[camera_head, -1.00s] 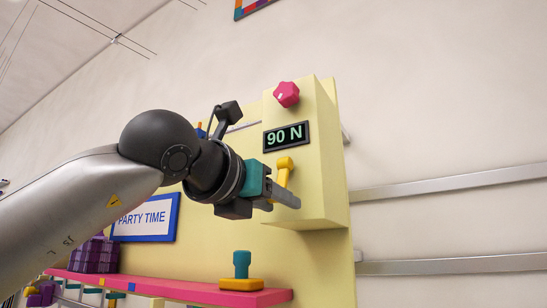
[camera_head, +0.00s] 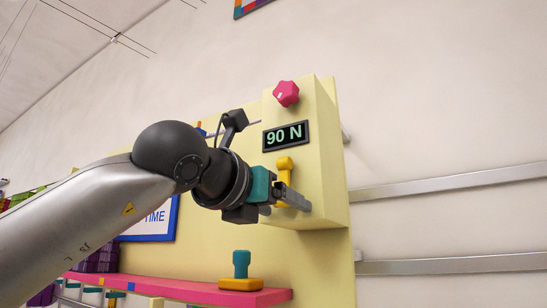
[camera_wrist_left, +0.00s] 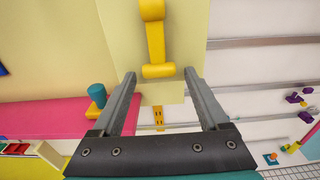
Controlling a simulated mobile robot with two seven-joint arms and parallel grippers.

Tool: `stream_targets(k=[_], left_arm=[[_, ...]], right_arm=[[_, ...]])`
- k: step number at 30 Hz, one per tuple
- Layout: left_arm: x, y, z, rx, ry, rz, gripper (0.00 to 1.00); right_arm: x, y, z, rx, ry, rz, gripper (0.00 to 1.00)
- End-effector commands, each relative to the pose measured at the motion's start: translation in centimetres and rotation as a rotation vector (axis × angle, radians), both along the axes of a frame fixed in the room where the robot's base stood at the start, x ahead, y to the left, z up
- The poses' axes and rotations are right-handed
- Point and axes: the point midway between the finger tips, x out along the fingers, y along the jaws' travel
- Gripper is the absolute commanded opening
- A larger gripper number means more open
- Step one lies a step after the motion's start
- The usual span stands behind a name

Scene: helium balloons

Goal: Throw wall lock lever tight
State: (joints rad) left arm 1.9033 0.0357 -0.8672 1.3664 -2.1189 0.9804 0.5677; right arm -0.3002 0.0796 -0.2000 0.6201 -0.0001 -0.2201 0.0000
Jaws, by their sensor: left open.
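The yellow lock lever (camera_head: 285,168) is on the front of a pale yellow wall box (camera_head: 318,170), below a display reading 90 N (camera_head: 286,136) and a pink knob (camera_head: 286,93). My left gripper (camera_head: 290,205) is at the lever's lower end, partly in front of it. In the left wrist view the lever (camera_wrist_left: 156,40) hangs upright, its lower end between and just beyond the tips of the open fingers (camera_wrist_left: 160,82). I cannot tell whether a finger touches it. My right gripper is not in view.
A pink shelf (camera_head: 180,290) below carries a teal-and-yellow stamp-like object (camera_head: 241,270) and purple boxes (camera_head: 97,259). A blue-framed sign (camera_head: 152,222) is partly behind my arm. Metal rails (camera_head: 450,186) run along the wall at right.

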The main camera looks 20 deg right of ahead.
Motion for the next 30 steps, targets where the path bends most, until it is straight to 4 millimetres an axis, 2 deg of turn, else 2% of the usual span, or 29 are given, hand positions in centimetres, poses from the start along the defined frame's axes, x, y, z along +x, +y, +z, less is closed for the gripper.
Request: stream_targets(k=[18,30], left_arm=[[-2.3,2.9,0.1,-0.001,-0.002,0.000,0.78],[-2.5,3.3,0.2,-0.001,-0.002,0.000,0.78]], right_arm=[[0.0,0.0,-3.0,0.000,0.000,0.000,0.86],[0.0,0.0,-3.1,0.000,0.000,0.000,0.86]])
